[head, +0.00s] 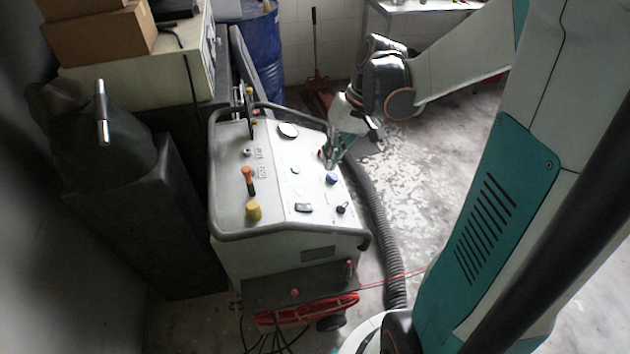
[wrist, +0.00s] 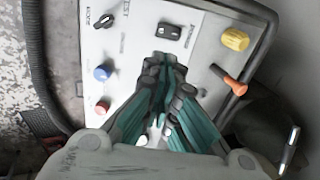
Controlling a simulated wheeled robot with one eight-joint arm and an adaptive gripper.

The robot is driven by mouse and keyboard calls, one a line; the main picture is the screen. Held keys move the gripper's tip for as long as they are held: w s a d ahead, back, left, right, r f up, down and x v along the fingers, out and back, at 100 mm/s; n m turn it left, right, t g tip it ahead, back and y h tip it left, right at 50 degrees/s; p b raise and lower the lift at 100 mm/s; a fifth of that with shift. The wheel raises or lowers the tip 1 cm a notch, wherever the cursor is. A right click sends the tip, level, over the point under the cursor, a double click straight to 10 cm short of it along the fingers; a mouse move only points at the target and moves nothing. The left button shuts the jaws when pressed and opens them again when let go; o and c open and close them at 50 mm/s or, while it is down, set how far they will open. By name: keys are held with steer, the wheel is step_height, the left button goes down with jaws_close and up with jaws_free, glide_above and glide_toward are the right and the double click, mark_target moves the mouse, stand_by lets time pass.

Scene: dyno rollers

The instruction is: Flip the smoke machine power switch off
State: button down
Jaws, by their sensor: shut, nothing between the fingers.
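The smoke machine (head: 270,240) is a pale wheeled cabinet with a sloped control panel. A black rocker switch (head: 303,208) sits near the panel's front edge. It also shows in the wrist view (wrist: 170,31), just beyond my fingertips and apart from them. I cannot tell which way it is tipped. A black turn knob (head: 342,209) is to its right.
The panel also carries a yellow knob (head: 254,211), an orange-handled lever (head: 248,178) and a red button (wrist: 102,107). A metal rail surrounds the panel. A ribbed hose (head: 380,225) runs along the right side. A dark box (head: 175,225) stands at left.

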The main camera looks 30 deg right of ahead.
mark_target(306, 204)
steer(key=b+x, duration=0.5)
steer(key=x, duration=0.8)
steer(key=shift+w+a+f, duration=0.1)
steer(key=shift+a+f, duration=0.05)
steer(key=shift+f, duration=0.15)
steer(key=shift+f+b, duration=0.35)
steer(key=shift+f, duration=0.1)
steer(key=shift+r, duration=0.2)
steer(key=shift+r+p, duration=0.6)
steer(key=shift+r, duration=0.1)
